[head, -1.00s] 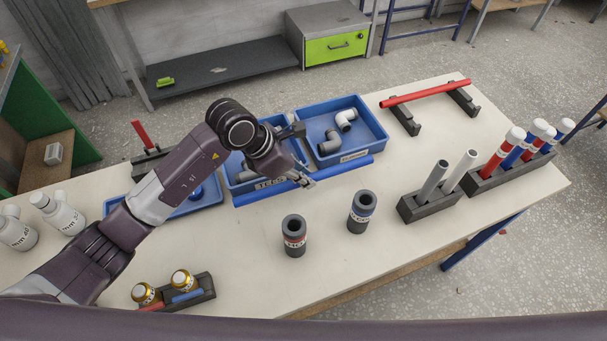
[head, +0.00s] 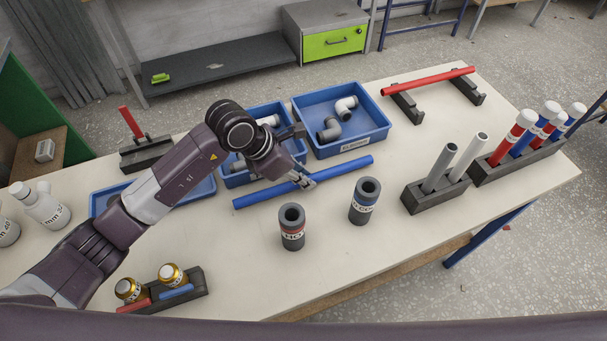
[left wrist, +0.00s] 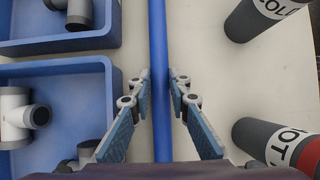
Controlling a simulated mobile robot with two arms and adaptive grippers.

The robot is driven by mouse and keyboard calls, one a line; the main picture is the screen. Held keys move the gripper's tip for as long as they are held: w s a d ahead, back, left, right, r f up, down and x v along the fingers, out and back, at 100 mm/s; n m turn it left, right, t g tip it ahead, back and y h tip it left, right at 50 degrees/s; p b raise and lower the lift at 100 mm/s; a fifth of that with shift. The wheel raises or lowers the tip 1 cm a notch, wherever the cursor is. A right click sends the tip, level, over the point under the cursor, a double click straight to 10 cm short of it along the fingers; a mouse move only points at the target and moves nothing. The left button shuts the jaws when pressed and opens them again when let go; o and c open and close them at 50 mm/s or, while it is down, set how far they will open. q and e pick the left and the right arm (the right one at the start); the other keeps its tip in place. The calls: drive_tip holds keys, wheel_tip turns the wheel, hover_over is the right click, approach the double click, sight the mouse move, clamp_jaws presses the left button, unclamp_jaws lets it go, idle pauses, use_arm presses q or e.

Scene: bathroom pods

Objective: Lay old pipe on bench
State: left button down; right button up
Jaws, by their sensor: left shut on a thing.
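A long blue pipe (head: 342,169) lies across the middle of the white bench (head: 330,265), in front of the blue bins. Whether it touches the bench top or is slightly above it I cannot tell. My left gripper (head: 304,181) is shut on the pipe near its middle. In the left wrist view the blue pipe (left wrist: 158,35) runs between the two fingers (left wrist: 161,85). My right gripper is not in view.
Blue bins with grey and white fittings, the right bin (head: 372,138) among them, stand behind the pipe. HOT (head: 292,238) and COLD (head: 364,208) sockets stand in front. A red pipe (head: 425,82) rests on two supports. Pipe racks (head: 437,192) stand right. The front middle bench is clear.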

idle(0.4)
use_arm(q)
drive_tip(key=c, duration=1.7)
unclamp_jaws()
drive_tip(key=shift+f, duration=0.1)
drive_tip(key=shift+c, duration=0.2)
drive_tip(key=v, duration=1.2)
drive_tip(key=shift+s, duration=0.1)
